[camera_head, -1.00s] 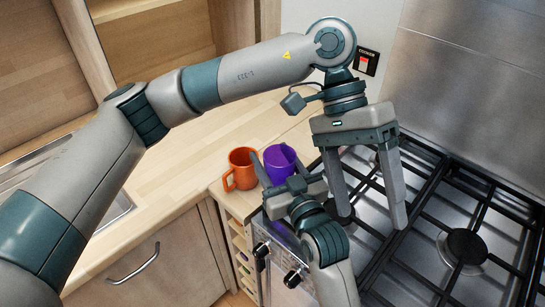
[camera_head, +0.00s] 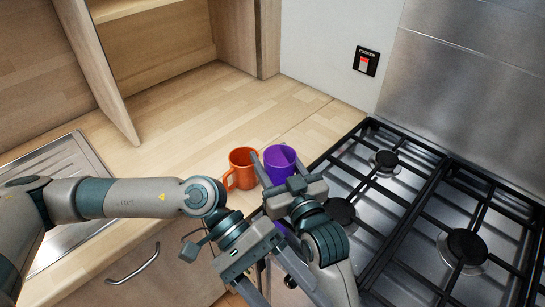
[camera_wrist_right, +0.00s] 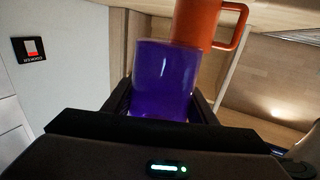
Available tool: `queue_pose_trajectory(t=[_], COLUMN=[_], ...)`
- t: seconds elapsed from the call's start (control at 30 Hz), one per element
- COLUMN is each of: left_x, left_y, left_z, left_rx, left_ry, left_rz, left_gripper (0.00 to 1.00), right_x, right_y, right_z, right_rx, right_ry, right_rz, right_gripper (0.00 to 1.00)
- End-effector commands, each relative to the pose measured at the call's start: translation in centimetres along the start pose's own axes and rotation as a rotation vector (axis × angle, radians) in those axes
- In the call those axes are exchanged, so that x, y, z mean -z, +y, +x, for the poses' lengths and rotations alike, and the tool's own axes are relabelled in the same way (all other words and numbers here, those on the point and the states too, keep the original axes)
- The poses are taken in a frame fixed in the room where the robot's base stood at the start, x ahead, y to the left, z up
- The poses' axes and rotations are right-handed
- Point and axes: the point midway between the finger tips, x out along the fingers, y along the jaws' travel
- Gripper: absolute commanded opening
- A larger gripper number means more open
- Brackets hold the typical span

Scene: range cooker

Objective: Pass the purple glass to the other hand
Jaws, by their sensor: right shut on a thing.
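The purple glass (camera_head: 280,158) is at the counter's edge by the hob, right of an orange mug. In the right wrist view, the purple glass (camera_wrist_right: 165,80) fills the space between the jaws. My right gripper (camera_head: 277,167) is shut on it. I cannot tell whether its base touches the counter. My left gripper (camera_head: 272,285) is in front of and below the glass, pointing down, empty. Its fingers look apart, and the right arm hides part of them.
The orange mug (camera_head: 242,168) stands close beside the glass; the mug also shows behind it in the right wrist view (camera_wrist_right: 197,22). The hob (camera_head: 450,220) with raised black grates lies to the right. The wooden counter (camera_head: 200,115) behind is clear. A sink (camera_head: 65,170) is at the left.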

Motion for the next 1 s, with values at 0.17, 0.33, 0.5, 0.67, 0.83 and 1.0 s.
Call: queue_pose_trajectory(t=[0.17,0.33,0.5,0.67,0.83,1.0], left_x=[0.3,3.0,7.4,12.1,15.8,17.7], left_y=[-5.8,-8.9,-11.9,-16.1,-22.2,-29.0], left_z=[1.5,3.5,6.0,8.6,11.5,14.4], left_rx=[-0.054,-0.144,-0.281,-0.43,-0.562,-0.663], left_ry=[0.06,0.1,0.142,0.199,0.275,0.356], left_rz=[-0.145,-0.32,-0.539,-0.773,-1.017,-1.25], left_gripper=[0.75,0.75,0.75,0.75,0.75,0.75], right_x=[0.1,0.1,0.1,0.1,0.1,0.1], right_y=[0.0,0.0,0.0,0.0,0.0,0.0], right_z=[0.0,0.0,0.0,0.0,0.0,0.0], right_rx=[0.0,0.0,0.0,0.0,0.0,0.0], right_ry=[0.001,0.001,0.001,0.001,0.001,0.001], right_rz=[0.0,0.0,0.0,0.0,0.0,0.0], right_gripper=[0.23,0.23,0.23,0.23,0.23,0.23])
